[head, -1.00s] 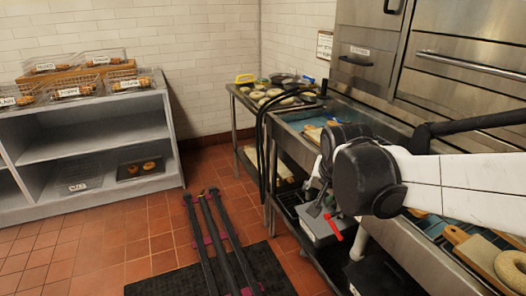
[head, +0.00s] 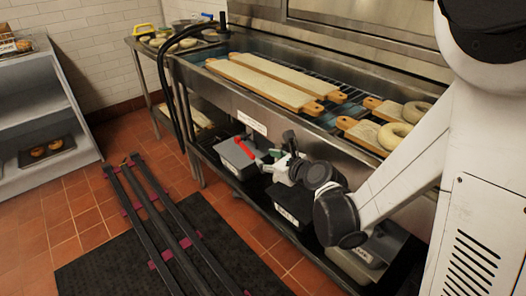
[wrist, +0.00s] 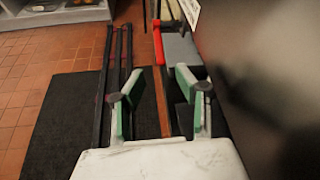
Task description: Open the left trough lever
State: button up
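The red lever (head: 245,149) sits on a grey box (head: 232,160) mounted low under the steel trough (head: 215,103). My gripper (head: 277,155) is just right of the lever in the head view, at about its height. In the wrist view my gripper (wrist: 158,78) is open, its two green-padded fingers spread with nothing between them. The red lever (wrist: 159,49) shows just beyond the fingertips, in line with the gap. No contact is visible. Part of the grey box is hidden in the wrist view.
Long bagel boards (head: 262,84) and smaller boards with bagels (head: 390,135) lie across the trough. Dark bins (head: 287,203) stand on the lower shelf below it. A black mat (head: 95,270) with dark rails (head: 165,230) lies left on the tiled floor, which is otherwise clear.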

aim_at(248, 150)
jog(key=b+x, duration=0.3)
jog(key=x, duration=1)
jog(key=shift+w+a+f, duration=0.15)
jog(key=shift+w+a, duration=0.05)
jog(key=shift+a, duration=0.15)
grip_shut()
